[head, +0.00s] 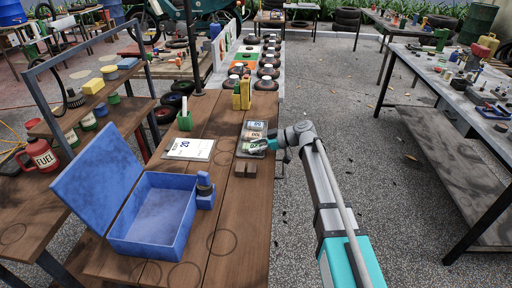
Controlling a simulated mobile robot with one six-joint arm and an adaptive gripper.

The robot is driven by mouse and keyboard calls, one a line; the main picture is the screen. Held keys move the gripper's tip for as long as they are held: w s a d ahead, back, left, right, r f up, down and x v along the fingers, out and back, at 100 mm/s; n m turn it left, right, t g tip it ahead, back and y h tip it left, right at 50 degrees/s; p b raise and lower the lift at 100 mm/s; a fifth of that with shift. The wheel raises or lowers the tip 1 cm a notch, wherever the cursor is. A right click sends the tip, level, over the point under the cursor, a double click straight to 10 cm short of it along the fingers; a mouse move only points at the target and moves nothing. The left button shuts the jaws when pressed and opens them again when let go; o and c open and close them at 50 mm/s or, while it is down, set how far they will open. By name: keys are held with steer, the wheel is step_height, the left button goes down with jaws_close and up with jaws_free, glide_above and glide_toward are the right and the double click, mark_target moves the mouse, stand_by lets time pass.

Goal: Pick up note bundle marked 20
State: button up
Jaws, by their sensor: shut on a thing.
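A dark tray (243,152) lies on the wooden table and holds a short row of note bundles. The far bundle (256,125) is pale blue and the middle bundle (255,134) is reddish. The near bundle (252,146) is green; its printed number is too small to read surely. My gripper (265,145) reaches in from the right at the green bundle and is shut on it. The fingers cover part of its right side. I cannot tell whether the bundle is clear of the tray. A white card (189,149) marked 20 lies left of the tray.
An open blue box (150,235) stands at the near left with a blue stamp-like object (205,190) beside it. The table's near right is clear.

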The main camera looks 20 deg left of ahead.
steer(key=shift+r+p, duration=1.05)
steer(key=shift+r, duration=0.15)
steer(key=s+r+p, duration=1)
steer(key=s, duration=0.4)
steer(key=shift+a+r, duration=0.2)
steer(key=shift+a, duration=0.15)
